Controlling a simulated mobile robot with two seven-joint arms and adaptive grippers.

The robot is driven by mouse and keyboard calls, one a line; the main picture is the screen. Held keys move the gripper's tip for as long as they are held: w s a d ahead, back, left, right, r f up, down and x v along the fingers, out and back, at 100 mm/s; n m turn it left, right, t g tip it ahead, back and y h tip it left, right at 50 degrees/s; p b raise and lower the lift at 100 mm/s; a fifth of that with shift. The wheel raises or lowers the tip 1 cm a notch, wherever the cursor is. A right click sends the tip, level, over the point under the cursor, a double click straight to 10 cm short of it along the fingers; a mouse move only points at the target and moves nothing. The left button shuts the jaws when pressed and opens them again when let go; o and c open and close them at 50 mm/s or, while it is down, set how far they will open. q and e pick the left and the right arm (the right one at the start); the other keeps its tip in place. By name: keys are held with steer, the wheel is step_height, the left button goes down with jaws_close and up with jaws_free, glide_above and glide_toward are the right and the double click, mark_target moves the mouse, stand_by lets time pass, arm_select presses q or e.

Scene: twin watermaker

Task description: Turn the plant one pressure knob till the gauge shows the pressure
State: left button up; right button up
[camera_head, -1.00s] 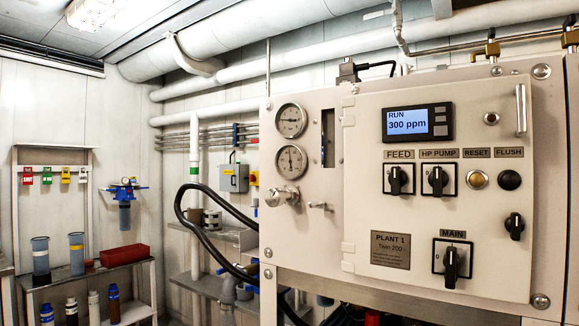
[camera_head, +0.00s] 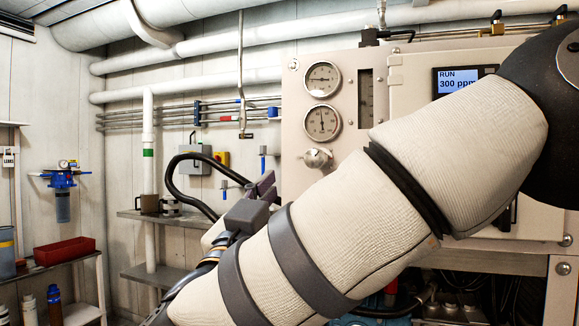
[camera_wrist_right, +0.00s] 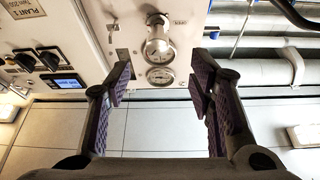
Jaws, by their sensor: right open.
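The pressure knob (camera_head: 317,158), a silver round handle, sticks out of the pale panel below two round gauges. The upper gauge (camera_head: 323,79) has its needle pointing left; the lower gauge (camera_head: 322,122) has its needle pointing about straight up. Their numbers are too small to read. My right gripper (camera_head: 264,188) is open and empty, left of and below the knob in the head view. In the right wrist view the knob (camera_wrist_right: 157,29) and a gauge (camera_wrist_right: 160,76) show between the open fingers (camera_wrist_right: 162,76), apart from them. My left gripper is out of view.
My right arm covers much of the panel; the display (camera_head: 458,80) is partly hidden. A black hose (camera_head: 171,185) curves left of the panel. A grey shelf (camera_head: 150,215), a red bin (camera_head: 64,254) and a blue filter (camera_head: 62,190) stand further left.

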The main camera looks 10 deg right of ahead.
mark_target(314, 156)
steer(key=x, duration=1.2)
steer(key=shift+d+f, duration=0.15)
steer(key=shift+d, duration=0.1)
jaws_close()
steer(key=p, duration=0.2)
steer(key=r+m+p, duration=0.1)
steer(key=p, duration=0.1)
steer(key=shift+s+g+h, duration=0.25)
steer(key=shift+g+h, duration=0.05)
steer(key=shift+w+f+m, duration=0.1)
steer(key=shift+f+m, duration=0.05)
steer(key=shift+m, duration=0.15)
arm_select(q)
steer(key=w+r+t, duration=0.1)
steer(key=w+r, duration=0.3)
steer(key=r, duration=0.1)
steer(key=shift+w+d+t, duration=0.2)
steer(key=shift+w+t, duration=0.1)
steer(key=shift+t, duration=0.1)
arm_select(e)
steer(key=shift+w+f, duration=0.1)
steer(key=shift+f, duration=0.1)
